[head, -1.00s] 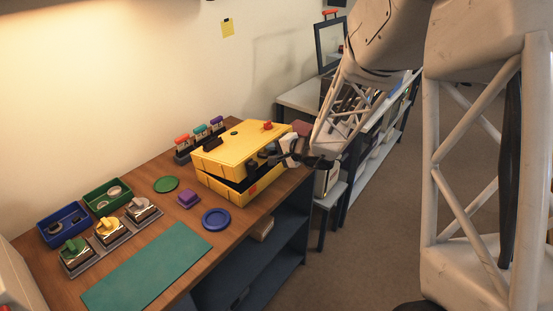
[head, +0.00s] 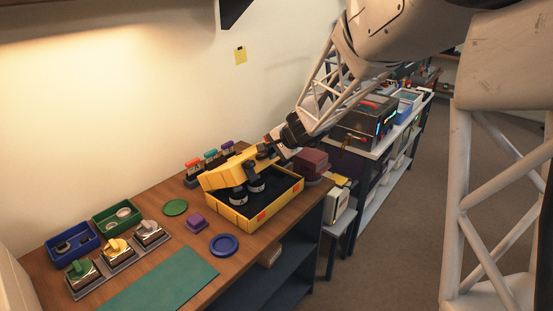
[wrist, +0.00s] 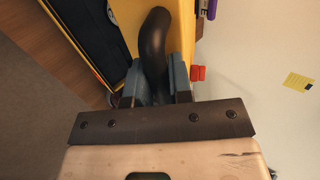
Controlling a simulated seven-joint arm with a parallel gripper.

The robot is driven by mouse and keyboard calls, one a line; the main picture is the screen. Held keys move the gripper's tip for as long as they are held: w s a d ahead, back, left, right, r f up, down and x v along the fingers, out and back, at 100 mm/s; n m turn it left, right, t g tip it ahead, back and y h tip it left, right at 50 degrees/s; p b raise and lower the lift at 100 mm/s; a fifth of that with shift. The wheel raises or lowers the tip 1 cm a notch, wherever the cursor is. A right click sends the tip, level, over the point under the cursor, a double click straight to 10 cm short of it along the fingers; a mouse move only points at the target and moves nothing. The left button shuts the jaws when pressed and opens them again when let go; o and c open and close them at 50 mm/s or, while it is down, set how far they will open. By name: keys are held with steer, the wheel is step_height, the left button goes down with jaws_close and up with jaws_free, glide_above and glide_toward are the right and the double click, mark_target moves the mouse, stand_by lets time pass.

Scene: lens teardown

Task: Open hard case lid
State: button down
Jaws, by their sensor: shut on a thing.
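The yellow hard case (head: 262,216) sits on the wooden bench with its lid (head: 216,180) raised and tilted up toward the back left. The dark interior (head: 284,190) shows, with dark cylindrical parts (head: 238,195) standing by the lid. My gripper (head: 270,148) is at the lid's raised edge. In the wrist view my gripper (wrist: 157,85) is shut on the curved black handle (wrist: 154,40), with the yellow lid (wrist: 124,14) beyond it. The lid's far side and hinge are hidden.
A teal mat (head: 160,284) lies in front.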

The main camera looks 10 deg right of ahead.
steer(key=shift+w+a+r+g+h, duration=0.35)
steer(key=shift+w+a+r, duration=0.15)
steer(key=shift+r, duration=0.2)
steer(key=shift+w+a+r+g+h, duration=0.35)
steer(key=shift+w+a+r, duration=0.15)
steer(key=shift+r, duration=0.15)
steer(key=shift+w+a+r+g+h, duration=0.5)
steer(key=shift+w+a+r, duration=0.55)
steer(key=shift+w+a, duration=0.1)
steer(key=w+a+r+g+h, duration=0.3)
steer(key=w+a+g+h, duration=0.1)
steer(key=w+a, duration=0.8)
steer(key=shift+w+a+r+g+h, duration=0.15)
steer(key=shift+a+g+h, duration=0.1)
steer(key=shift+g+h, duration=0.15)
